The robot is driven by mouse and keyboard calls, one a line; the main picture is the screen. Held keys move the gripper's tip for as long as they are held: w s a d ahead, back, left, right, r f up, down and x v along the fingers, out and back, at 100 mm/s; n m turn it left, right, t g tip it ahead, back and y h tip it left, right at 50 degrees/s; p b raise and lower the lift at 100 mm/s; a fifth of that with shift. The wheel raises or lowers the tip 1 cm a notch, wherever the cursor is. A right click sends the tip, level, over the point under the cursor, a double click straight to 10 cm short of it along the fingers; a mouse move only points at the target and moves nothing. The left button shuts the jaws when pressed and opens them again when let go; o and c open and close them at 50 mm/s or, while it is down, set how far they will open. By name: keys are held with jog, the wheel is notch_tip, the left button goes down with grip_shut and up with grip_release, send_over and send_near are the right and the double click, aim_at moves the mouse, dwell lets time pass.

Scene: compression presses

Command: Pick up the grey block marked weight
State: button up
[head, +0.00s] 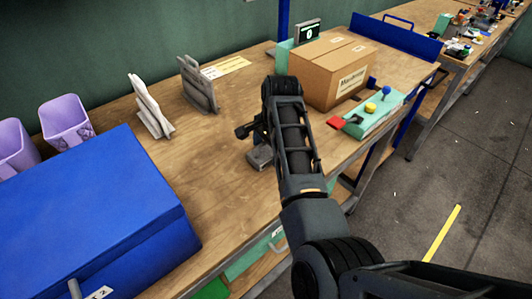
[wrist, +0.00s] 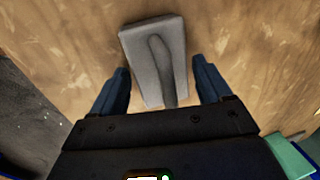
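The grey block (wrist: 152,50) lies on the wooden table and shows between and beyond my fingers in the wrist view. A raised rounded handle-like ridge runs along its top; I see no marking on it. In the head view the block (head: 260,157) sits below my gripper, partly hidden by my arm. My gripper (wrist: 161,88) is open, one finger on each side of the block's near end, with gaps to both sides. I cannot tell how high the fingers are above the table. In the head view the gripper (head: 250,135) is partly hidden.
A cardboard box (head: 331,75) and a teal control box (head: 375,117) with coloured knobs stand right of my arm. A large blue case (head: 90,215) is at the left. Grey holders (head: 197,85) stand behind. The table's middle left is clear.

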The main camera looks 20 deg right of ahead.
jog(key=c, duration=1.2)
jog(key=shift+w+r, duration=0.1)
jog(key=shift+r, duration=0.05)
jog(key=shift+c, duration=0.6)
